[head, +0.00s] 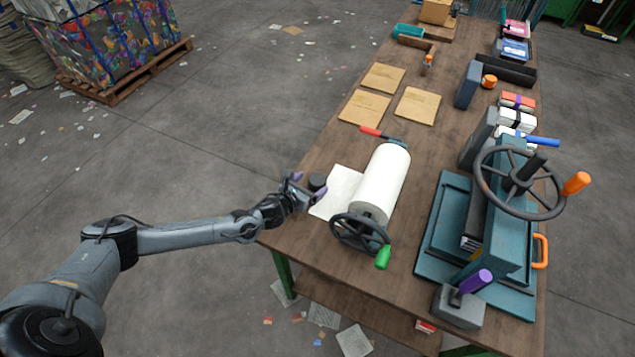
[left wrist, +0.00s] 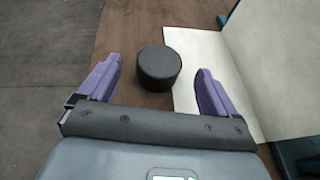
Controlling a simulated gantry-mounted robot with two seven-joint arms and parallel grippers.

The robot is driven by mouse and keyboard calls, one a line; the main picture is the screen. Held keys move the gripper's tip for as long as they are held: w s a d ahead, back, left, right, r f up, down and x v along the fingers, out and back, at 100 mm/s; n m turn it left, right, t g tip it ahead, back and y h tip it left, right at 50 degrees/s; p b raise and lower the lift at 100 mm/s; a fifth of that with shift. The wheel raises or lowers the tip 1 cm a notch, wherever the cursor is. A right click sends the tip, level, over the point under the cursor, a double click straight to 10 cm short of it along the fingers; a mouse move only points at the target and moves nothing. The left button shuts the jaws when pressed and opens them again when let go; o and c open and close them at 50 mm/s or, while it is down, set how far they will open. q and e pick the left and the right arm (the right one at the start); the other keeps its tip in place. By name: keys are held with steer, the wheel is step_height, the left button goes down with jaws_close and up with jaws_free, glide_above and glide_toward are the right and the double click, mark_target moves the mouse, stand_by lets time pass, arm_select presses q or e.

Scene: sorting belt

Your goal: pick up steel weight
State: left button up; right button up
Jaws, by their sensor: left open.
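The steel weight is a short dark cylinder (head: 317,182) near the left edge of the wooden table (head: 400,151), beside the white paper sheet. In the left wrist view the weight (left wrist: 159,68) stands upright, slightly ahead of and between the two purple fingertips. My left gripper (head: 306,190) is open and empty around the near side of the weight. In the left wrist view the fingers of the left gripper (left wrist: 158,80) are spread wide, with gaps on both sides of the weight. My right gripper is not in view.
A white paper roll (head: 385,178) with a handwheel (head: 360,234) stands right of the weight. A paper sheet (head: 338,192) lies under its left side. A teal press (head: 490,230) fills the right. Brown envelopes (head: 364,107) lie farther back.

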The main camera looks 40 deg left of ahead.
mark_target(318, 178)
arm_select(q)
steer(key=b+x, duration=0.1)
steer(key=x, duration=0.4)
steer(key=shift+s, duration=0.1)
steer(key=c, duration=1.4)
steer(key=shift+r, duration=0.1)
steer(key=shift+c, duration=0.8)
steer(key=shift+r, duration=0.1)
